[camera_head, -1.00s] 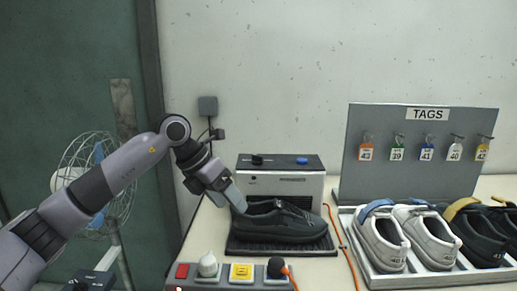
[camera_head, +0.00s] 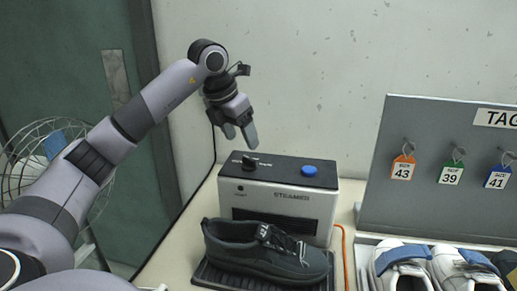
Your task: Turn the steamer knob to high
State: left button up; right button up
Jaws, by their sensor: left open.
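The steamer (camera_head: 288,202) is a white box with a dark top, standing at the back of the table against the wall. Its black knob (camera_head: 249,162) sits on the left of the top, and a blue button (camera_head: 309,170) sits on the right. My left gripper (camera_head: 240,139) is open and points down just above the knob, apart from it as far as I can see. Nothing is between its fingers. The knob's setting marks are too small to read. My right gripper is not in view.
A dark shoe (camera_head: 265,250) lies on a black tray (camera_head: 206,275) in front of the steamer. An orange cable (camera_head: 344,250) runs to the right of it. The tag board (camera_head: 440,200) and several shoes stand on the right.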

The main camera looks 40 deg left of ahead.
aim_at(249, 158)
pick_arm(q)
jog(key=shift+p+x, duration=0.35)
jog(key=shift+x, duration=3)
jog(key=c, duration=1.1)
